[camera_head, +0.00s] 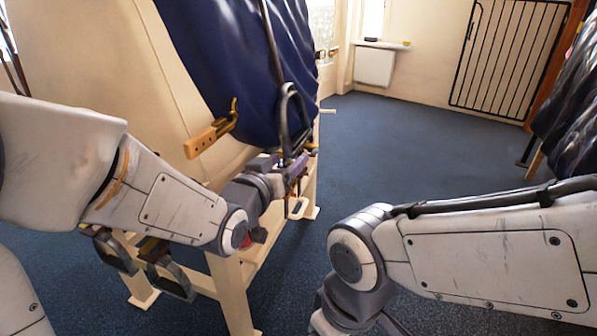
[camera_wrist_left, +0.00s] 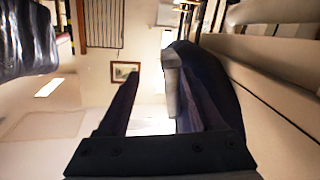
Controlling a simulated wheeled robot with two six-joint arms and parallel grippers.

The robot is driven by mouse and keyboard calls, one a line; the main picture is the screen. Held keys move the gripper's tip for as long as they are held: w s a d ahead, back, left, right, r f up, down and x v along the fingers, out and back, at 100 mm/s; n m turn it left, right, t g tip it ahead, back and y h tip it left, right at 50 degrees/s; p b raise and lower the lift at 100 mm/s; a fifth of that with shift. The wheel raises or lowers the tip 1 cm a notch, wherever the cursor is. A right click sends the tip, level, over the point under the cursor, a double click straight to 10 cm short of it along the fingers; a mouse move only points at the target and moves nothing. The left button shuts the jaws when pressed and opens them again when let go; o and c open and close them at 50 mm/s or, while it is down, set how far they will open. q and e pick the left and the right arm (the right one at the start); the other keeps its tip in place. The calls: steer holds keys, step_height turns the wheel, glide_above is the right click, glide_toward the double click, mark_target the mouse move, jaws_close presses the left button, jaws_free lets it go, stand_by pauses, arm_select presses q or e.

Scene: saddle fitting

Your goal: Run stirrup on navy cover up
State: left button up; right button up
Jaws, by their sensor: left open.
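The navy cover (camera_head: 225,60) drapes over the near side of a cream stand at the upper middle. A dark strap (camera_head: 271,40) runs down over it to a dark stirrup (camera_head: 284,112), which hangs near the cover's lower edge. My left gripper (camera_head: 292,168) is open at the stirrup's lower end. Its fingers partly hide that end, and I cannot tell whether they touch it. In the left wrist view the open fingers (camera_wrist_left: 152,85) stand apart, with a pale grey piece (camera_wrist_left: 172,80) beside the right finger. My right arm shows at the right, but its gripper is out of frame.
A wooden block with a brass hook (camera_head: 208,137) juts from the stand (camera_head: 228,290). Dark stirrup-like pieces (camera_head: 172,278) hang below my left forearm.

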mark_target(299, 145)
arm_select(q)
steer(key=shift+t, duration=0.8)
steer(key=b+x, duration=0.2)
steer(key=x, duration=0.1)
steer(key=f+b+x, duration=0.1)
steer(key=b+x, duration=0.1)
steer(key=x, duration=0.1)
steer(key=a+f+b+x, duration=0.1)
steer(key=x, duration=0.3)
steer(key=shift+w+f+b, duration=0.1)
steer(key=shift+b, duration=0.3)
steer(key=shift+w+d, duration=0.2)
steer(key=shift+w, duration=0.4)
arm_select(e)
step_height(299, 145, down, 8)
steer(key=shift+r, duration=0.1)
arm_select(q)
jaws_close()
